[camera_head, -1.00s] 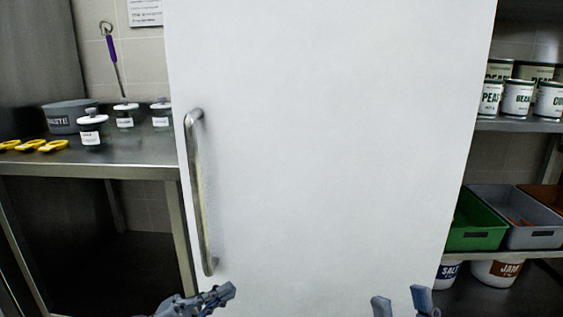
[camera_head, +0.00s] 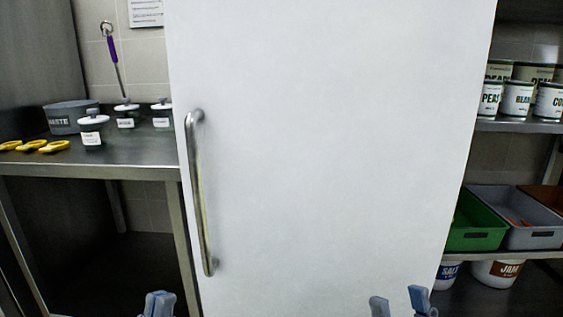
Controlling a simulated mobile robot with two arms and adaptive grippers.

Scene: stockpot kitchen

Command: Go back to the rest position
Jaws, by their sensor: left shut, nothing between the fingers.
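My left gripper (camera_head: 158,304) shows at the bottom edge, left of the white door's lower corner. Its fingertips are together with nothing between them. My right gripper (camera_head: 399,302) shows at the bottom edge, in front of the door's lower right part. Its two fingertips stand well apart with nothing seen between them. Both arms are otherwise below the picture.
A large white door (camera_head: 330,140) with a vertical metal handle (camera_head: 199,195) fills the middle. A steel table (camera_head: 120,158) at left bears jars, a grey waste bin (camera_head: 70,118) and yellow-handled tools (camera_head: 35,146). Shelves at right hold cans (camera_head: 517,98), a green bin (camera_head: 476,226) and a grey bin (camera_head: 520,218).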

